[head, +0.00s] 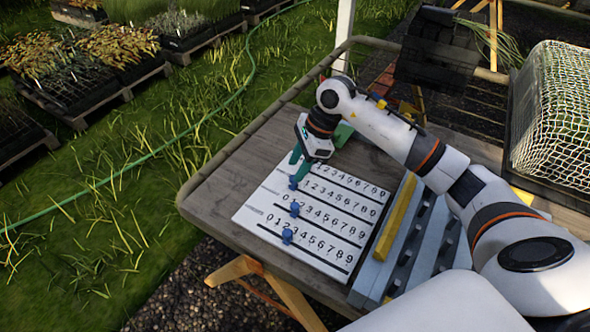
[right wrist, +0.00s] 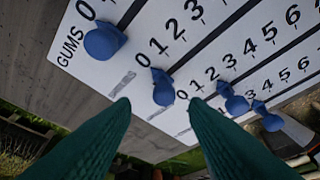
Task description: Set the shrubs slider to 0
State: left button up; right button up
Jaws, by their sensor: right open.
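The white slider board (head: 250,217) lies on the wooden table and carries several numbered rows with blue knobs. In the right wrist view, the top row reads GUMS and its knob (right wrist: 104,42) is near 0. The second row's knob (right wrist: 162,87) is near 0 and 1. The third row's knob (right wrist: 236,103) is near 2, and the fourth row's knob (right wrist: 270,118) is further right. I cannot read the other labels, so I cannot tell which row is shrubs. My right gripper (right wrist: 160,102) is open, its green fingertips on either side below the second knob; contact is unclear. My left gripper is out of view.
A grey rack (head: 398,250) with a yellow bar stands right of the board. A net-covered crate (head: 560,115) and a dark box (head: 437,52) are at the table's far right. Bare table (head: 222,190) lies left of the board.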

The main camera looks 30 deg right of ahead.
jog(key=w+v, duration=0.1)
jog(key=v, duration=0.8)
jog(key=shift+s+r, duration=0.2)
jog(key=shift+s, duration=0.3)
